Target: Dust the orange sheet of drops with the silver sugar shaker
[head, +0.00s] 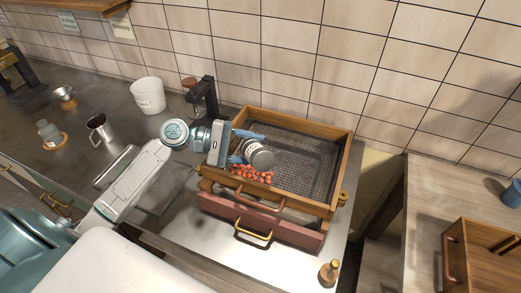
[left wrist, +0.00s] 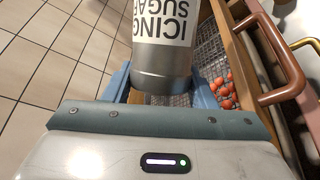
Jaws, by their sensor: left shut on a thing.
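The silver sugar shaker (head: 262,157) is a metal can with a white label. In the left wrist view the shaker (left wrist: 163,62) shows the words "ICING SUGAR" upside down. My left gripper (head: 245,147) is shut around it, one blue finger on each side. The shaker is tilted above the near left part of a wooden-framed mesh tray (head: 343,170). The orange drops (head: 252,175) lie heaped on the mesh just below and in front of the shaker; some also show in the left wrist view (left wrist: 226,92). Sugar on them cannot be made out. My right gripper is not in view.
A reddish drawer (head: 270,224) with a brass handle sits under the tray. A brass knob-shaped object (head: 329,272) stands at the front right. A white bucket (head: 149,96), a metal jug (head: 101,128) and a glass jar (head: 49,133) stand left. A wooden box (head: 455,255) is far right.

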